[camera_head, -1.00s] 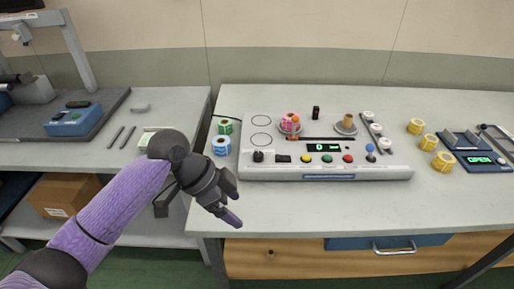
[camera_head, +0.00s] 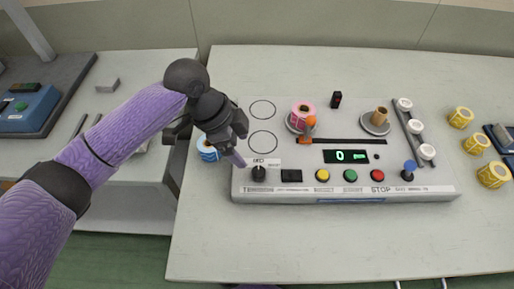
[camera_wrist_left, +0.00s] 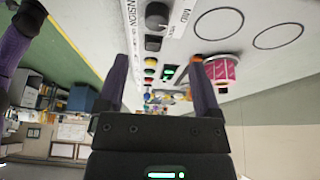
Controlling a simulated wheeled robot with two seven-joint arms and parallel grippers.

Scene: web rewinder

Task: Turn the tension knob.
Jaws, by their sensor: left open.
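The tension knob (camera_head: 259,173) is a black knob at the front left corner of the grey rewinder panel (camera_head: 440,196), under a small label. In the left wrist view the knob (camera_wrist_left: 156,17) shows near the top, beyond and between the line of the fingers. My left gripper (camera_head: 238,142) is open and empty, above and just left behind the knob, with one purple fingertip close to it in the picture. I cannot tell whether it touches. In the left wrist view the two fingers (camera_wrist_left: 158,80) are spread apart. My right gripper is not in view.
The panel carries yellow, green and red buttons (camera_head: 350,175), a display (camera_head: 347,156) reading 0, a pink roll (camera_head: 302,112) on a spindle and a blue-topped lever (camera_head: 409,168). A blue-and-white roll (camera_head: 207,150) stands left of it. Yellow rolls (camera_head: 476,144) stand right. The front table strip is clear.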

